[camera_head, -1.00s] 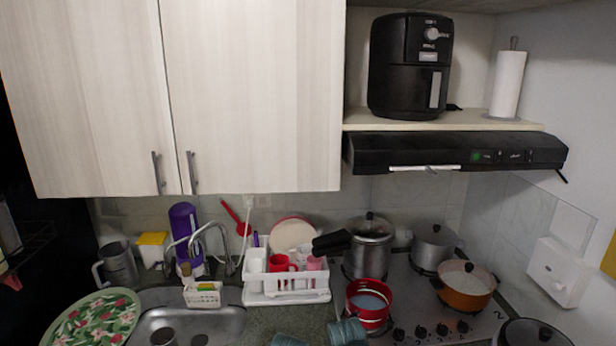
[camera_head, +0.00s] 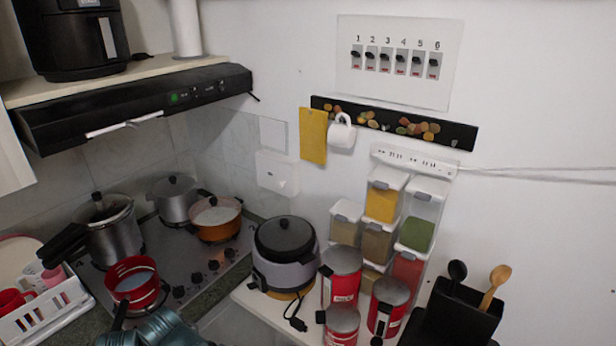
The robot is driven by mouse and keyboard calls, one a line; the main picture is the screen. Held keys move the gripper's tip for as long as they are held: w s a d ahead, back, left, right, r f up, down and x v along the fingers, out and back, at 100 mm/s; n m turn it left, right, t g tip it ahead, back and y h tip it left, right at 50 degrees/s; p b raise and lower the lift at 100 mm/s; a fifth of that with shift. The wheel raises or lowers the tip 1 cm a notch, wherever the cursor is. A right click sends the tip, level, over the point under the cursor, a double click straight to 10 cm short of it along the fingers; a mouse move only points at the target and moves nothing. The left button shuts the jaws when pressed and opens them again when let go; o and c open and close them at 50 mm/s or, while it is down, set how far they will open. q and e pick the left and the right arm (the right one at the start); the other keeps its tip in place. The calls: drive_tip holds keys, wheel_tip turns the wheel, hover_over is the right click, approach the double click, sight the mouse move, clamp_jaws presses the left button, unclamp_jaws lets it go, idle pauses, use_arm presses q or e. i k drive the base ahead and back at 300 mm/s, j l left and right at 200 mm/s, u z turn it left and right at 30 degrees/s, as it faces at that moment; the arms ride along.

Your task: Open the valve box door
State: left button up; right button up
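A small white box (camera_head: 277,172) is mounted on the tiled wall right of the stove, below the range hood's right end. Its front panel looks closed, with a small light knob or latch near its lower middle. I take it to be the valve box, but no label on it can be read. Nothing of mine touches the box.
A rice cooker (camera_head: 285,252) stands below the box. The stove (camera_head: 180,290) with several pots is to the left, under the range hood (camera_head: 130,105). Spice dispensers (camera_head: 378,205) hang on the right wall above red canisters (camera_head: 340,275).

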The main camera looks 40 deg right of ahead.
sight(272, 175)
drive_tip(key=z, duration=1.05)
